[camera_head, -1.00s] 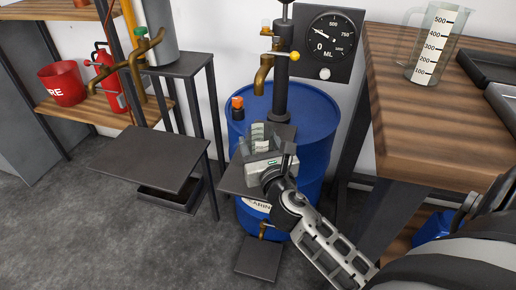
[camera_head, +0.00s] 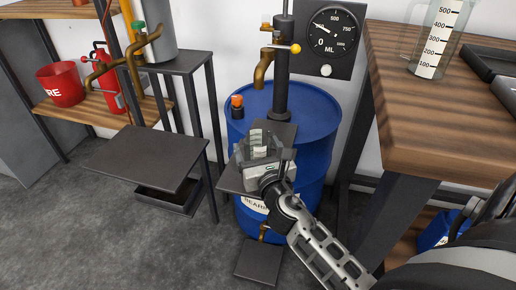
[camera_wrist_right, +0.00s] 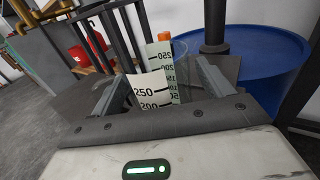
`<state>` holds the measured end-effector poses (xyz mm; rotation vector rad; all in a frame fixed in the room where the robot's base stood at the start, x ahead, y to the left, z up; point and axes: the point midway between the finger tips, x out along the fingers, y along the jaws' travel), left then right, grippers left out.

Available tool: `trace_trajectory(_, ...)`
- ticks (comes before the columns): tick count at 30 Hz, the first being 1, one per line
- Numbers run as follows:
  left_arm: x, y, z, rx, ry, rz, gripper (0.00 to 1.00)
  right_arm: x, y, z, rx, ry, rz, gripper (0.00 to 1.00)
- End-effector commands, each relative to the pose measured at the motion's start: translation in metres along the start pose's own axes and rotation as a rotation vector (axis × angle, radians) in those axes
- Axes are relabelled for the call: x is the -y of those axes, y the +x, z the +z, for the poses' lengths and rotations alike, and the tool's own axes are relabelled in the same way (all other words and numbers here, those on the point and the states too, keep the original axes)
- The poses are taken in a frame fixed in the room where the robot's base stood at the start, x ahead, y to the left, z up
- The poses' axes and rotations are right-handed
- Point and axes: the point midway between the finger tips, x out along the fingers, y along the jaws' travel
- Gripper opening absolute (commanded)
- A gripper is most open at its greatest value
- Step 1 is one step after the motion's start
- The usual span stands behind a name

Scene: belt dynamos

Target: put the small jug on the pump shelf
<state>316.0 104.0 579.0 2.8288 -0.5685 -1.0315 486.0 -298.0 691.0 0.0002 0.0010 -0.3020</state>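The small jug (camera_head: 257,139) is clear, with white scale strips. My right gripper (camera_head: 264,154) has it between its fingers and appears shut on it, over the dark pump shelf (camera_head: 230,183) in front of the blue drum. In the right wrist view the jug (camera_wrist_right: 153,90) shows its 250 and 200 marks between the two fingers. Its base is hidden, so I cannot tell whether it touches the shelf. My left gripper is not in view.
The pump column (camera_head: 283,60) and brass spout (camera_head: 263,70) rise just behind the jug. The gauge (camera_head: 332,30) is on the wall. A wooden table (camera_head: 430,125) with a larger jug (camera_head: 432,45) stands at right. Another dark shelf (camera_head: 145,157) is at left.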

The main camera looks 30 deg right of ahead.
Motion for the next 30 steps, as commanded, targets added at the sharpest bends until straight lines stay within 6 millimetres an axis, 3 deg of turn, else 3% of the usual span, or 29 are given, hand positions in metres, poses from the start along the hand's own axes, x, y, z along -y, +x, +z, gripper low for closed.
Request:
trace_trajectory(11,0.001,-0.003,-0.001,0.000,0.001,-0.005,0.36,0.000,-0.004,0.003,-0.002,0.000,0.001,0.80)
trace_trajectory(24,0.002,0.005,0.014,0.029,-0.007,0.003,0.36,0.000,-0.091,0.001,-0.003,0.000,0.000,0.80)
trace_trajectory(30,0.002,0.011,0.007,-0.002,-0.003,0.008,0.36,0.000,-0.115,0.001,-0.001,0.001,0.000,0.80)
